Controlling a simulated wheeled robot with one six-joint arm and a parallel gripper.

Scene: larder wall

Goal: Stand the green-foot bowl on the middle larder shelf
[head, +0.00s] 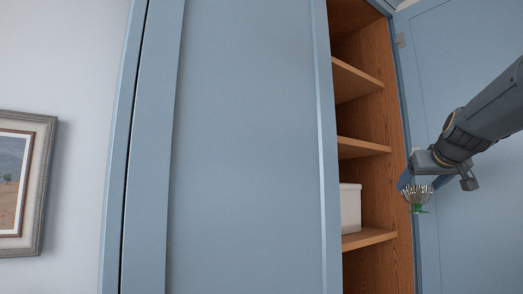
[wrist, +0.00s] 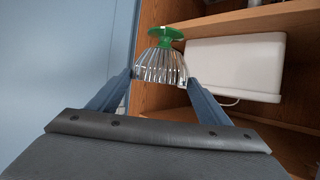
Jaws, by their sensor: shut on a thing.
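The green-foot bowl (head: 418,195) is ribbed and clear or silvery, with a green foot at its lower end in the head view. My gripper (head: 420,185) is shut on it and holds it foot-down in the air, in front of the open right part of the larder. In the wrist view the bowl (wrist: 160,66) sits between the two blue fingers, with its green foot at the top of the picture. The larder's wooden shelves show at the upper (head: 358,82), middle (head: 360,148) and lower (head: 368,239) levels. The bowl is apart from all of them.
A white box (head: 350,208) stands on the lower visible shelf and also shows in the wrist view (wrist: 235,65). A blue door panel (head: 250,150) hides the shelves' left part. The open right door (head: 470,240) is behind my arm. The visible middle shelf part looks bare.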

